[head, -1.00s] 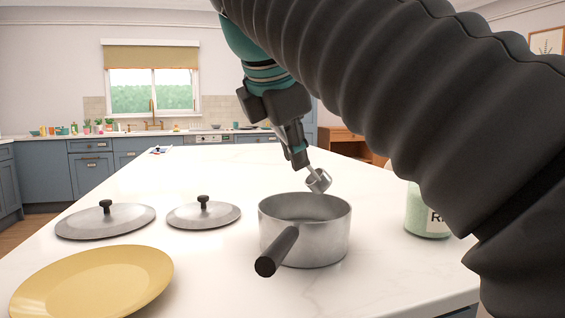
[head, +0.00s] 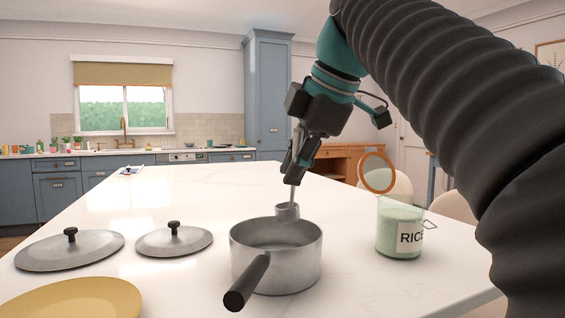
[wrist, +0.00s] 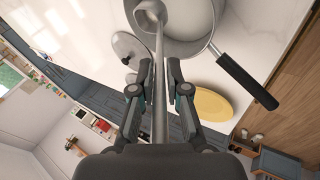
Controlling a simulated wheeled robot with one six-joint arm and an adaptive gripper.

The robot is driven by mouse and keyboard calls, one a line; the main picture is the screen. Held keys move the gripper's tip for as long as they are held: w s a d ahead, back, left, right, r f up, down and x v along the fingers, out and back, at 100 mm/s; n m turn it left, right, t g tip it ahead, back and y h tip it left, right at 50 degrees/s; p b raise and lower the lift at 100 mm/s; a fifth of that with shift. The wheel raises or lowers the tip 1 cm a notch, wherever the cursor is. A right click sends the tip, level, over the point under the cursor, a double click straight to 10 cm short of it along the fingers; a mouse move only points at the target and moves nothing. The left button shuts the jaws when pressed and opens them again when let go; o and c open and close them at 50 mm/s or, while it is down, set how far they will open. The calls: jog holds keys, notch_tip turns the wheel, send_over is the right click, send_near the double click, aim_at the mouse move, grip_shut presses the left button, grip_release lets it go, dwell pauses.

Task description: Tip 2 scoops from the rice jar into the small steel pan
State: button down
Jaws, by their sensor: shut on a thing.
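My gripper (head: 296,165) is shut on the handle of a steel scoop (head: 288,210). The scoop hangs cup-down, close to upright, at the far rim of the small steel pan (head: 275,268). In the wrist view, the scoop handle (wrist: 160,90) runs between the fingers, and its cup overlaps the edge of the pan (wrist: 192,48). I cannot tell the exact gap between cup and pan, or what the cup holds. The pan's inside is only partly visible. The rice jar (head: 400,236) stands right of the pan, with pale green contents and its lid (head: 378,172) swung open.
Two grey lids (head: 70,250) (head: 174,240) lie left of the pan. A yellow plate (head: 75,300) lies at the front left. The pan's dark handle (head: 247,283) points toward me. The white counter (head: 200,195) is clear behind the pan.

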jog(key=shift+w+d+r+y+p, duration=0.1)
jog(key=shift+d+r+y+p, duration=0.2)
jog(key=shift+r, duration=0.45)
jog(key=shift+w+d+r+y+p, duration=0.1)
jog(key=shift+d+r+y, duration=0.1)
jog(key=shift+r+y, duration=0.35)
jog(key=shift+r, duration=0.2)
jog(key=shift+s, duration=0.1)
dwell(0.4)
